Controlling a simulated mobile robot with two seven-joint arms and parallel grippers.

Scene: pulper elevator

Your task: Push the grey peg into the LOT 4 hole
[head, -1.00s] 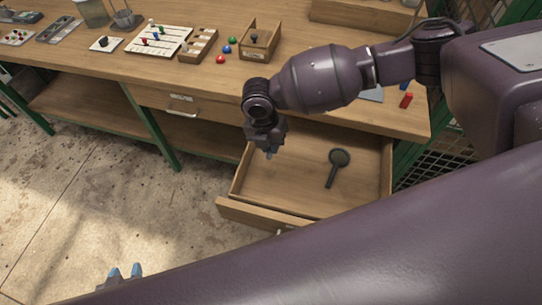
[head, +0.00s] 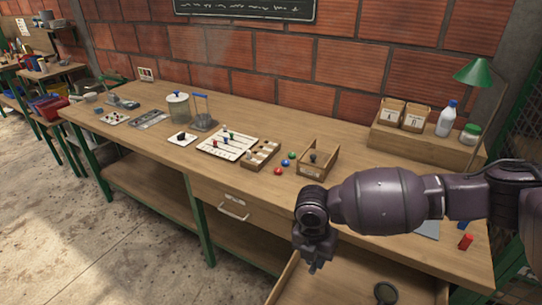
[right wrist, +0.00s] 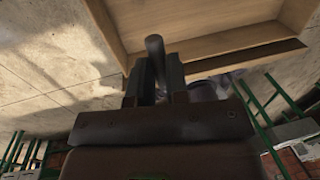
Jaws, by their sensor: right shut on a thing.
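My right gripper (head: 316,266) is above the left side of the open drawer, away from the tabletop boards. The right wrist view shows its fingers (right wrist: 155,80) shut on an upright-looking grey peg (right wrist: 155,48), whose rounded end sticks out between them. A white board (head: 228,145) with rows of coloured pegs lies on the bench. Beside it is a wooden board with holes (head: 261,153). Their lettering is too small to read, so I cannot tell which hole is LOT 4. My left gripper is out of view.
The open drawer (head: 287,279) holds a dark magnifying glass (head: 386,293). On the bench are an open wooden box (head: 317,160), small coloured balls (head: 284,162), a glass jar (head: 178,106) and a red block (head: 465,242). A raised shelf (head: 420,143) stands at the back right.

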